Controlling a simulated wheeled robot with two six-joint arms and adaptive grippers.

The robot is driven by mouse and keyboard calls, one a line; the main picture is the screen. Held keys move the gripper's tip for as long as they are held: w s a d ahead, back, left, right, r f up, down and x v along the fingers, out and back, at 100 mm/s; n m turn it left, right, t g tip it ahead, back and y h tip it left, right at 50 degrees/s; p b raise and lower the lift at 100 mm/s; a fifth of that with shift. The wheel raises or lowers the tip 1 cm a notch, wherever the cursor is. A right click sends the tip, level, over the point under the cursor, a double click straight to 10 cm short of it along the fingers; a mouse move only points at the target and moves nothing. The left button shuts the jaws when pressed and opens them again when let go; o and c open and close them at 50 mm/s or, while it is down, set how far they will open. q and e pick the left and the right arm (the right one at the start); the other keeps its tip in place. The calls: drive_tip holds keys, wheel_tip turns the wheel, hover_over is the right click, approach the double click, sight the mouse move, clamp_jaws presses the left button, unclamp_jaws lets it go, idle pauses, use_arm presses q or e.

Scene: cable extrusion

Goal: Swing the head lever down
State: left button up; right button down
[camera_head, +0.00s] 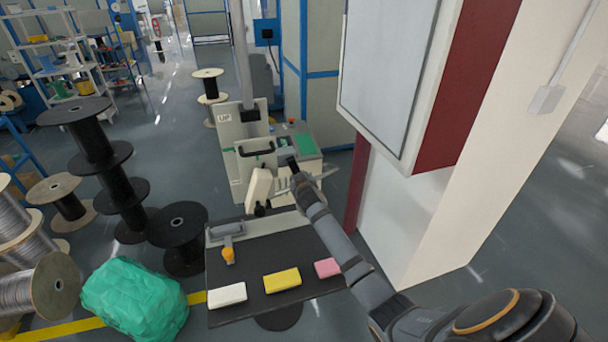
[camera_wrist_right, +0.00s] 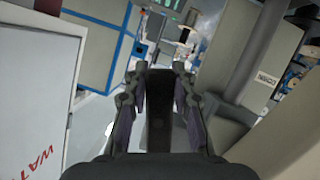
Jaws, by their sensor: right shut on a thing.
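My right arm reaches in from the lower right in the head view. Its gripper (camera_head: 286,156) is at the front of the light-coloured machine (camera_head: 240,122), beside a black handle (camera_head: 258,150). In the right wrist view, a dark upright bar, seemingly the head lever (camera_wrist_right: 158,122), stands between the two fingers of this gripper (camera_wrist_right: 159,75), which is shut on it. In the head view the gripper and wrist largely hide the held part, so its full tilt cannot be told. My left gripper is in neither view.
A dark table (camera_head: 262,258) in front of the machine carries white (camera_head: 227,295), yellow (camera_head: 282,279) and pink (camera_head: 327,267) blocks. A white cabinet and pillar (camera_head: 420,215) stand close right of my arm. Black spools (camera_head: 178,236) and a green bag (camera_head: 135,300) are at left.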

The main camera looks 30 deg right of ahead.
drive_tip(key=shift+w+a+f+m+y+p, duration=0.1)
drive_tip(key=shift+w+a+m+y+p, duration=0.1)
drive_tip(key=shift+a+m+y, duration=0.4)
drive_tip(key=shift+w+a+f+m+y+p, duration=0.1)
drive_tip(key=shift+a+m+y+p, duration=0.1)
drive_tip(key=shift+a+m+y, duration=0.35)
drive_tip(key=shift+a, duration=0.1)
drive_tip(key=c, duration=1.1)
unclamp_jaws()
drive_tip(key=v, duration=1.2)
drive_tip(key=shift+a+f, duration=0.1)
drive_tip(key=shift+f, duration=0.05)
